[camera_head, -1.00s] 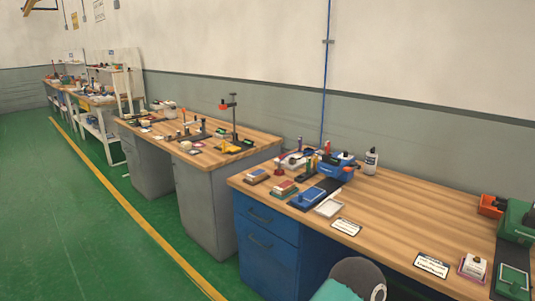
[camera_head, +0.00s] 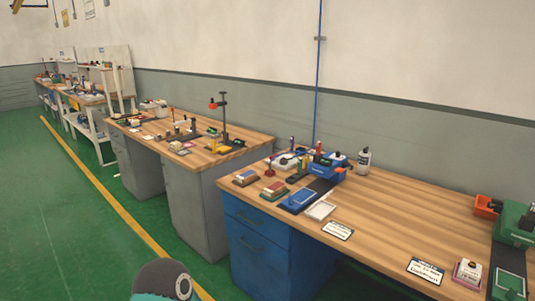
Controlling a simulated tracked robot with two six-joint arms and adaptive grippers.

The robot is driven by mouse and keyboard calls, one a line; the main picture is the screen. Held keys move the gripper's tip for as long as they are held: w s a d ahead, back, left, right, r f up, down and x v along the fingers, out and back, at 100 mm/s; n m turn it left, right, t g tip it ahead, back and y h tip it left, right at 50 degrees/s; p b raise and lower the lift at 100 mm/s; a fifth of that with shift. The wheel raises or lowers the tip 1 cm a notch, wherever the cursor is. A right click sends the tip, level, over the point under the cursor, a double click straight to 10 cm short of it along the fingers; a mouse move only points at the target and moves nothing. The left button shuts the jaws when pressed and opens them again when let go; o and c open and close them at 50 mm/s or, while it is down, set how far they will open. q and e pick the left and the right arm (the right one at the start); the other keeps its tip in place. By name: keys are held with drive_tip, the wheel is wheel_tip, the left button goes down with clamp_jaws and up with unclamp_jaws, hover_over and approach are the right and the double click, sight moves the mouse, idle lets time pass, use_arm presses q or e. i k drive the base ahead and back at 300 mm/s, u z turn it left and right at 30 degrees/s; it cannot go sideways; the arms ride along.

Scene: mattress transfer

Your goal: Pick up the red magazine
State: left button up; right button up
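I cannot surely make out a red magazine. On the near workbench (camera_head: 400,213), a small flat block with reddish-brown and green parts (camera_head: 274,189) lies near the left edge. A similar brown block with some blue (camera_head: 246,178) lies to its left. A small pinkish-red holder with a white item (camera_head: 467,272) stands at the lower right. These are too small to identify. Neither gripper shows; only a rounded grey and teal part, probably of my own arm, shows at the bottom edge.
An orange bin (camera_head: 487,207) and green machine (camera_head: 514,222) stand at right. A second bench (camera_head: 255,141) stands behind. Green floor (camera_head: 60,230) is clear at left.

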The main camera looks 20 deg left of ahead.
sight(319, 149)
drive_tip(key=z, duration=0.3)
drive_tip(key=i, duration=0.1)
drive_tip(key=u, duration=0.8)
drive_tip(key=k, duration=0.6)
drive_tip(key=u, duration=0.45)
drive_tip(key=i, duration=1.6)
drive_tip(key=z, duration=0.5)
